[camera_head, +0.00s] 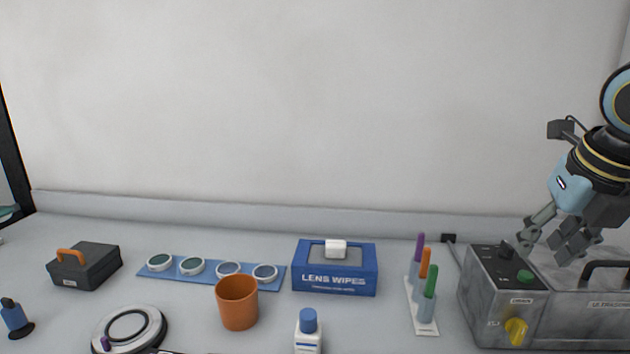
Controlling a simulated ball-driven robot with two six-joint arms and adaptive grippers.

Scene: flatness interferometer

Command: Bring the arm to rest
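My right gripper (544,247) is at the right side of the head view, pointing down and to the left. Its two fingers are spread apart with nothing visible between them. Whether the fingers touch the unit cannot be told. My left gripper is not in view.
The back of the bench is clear.

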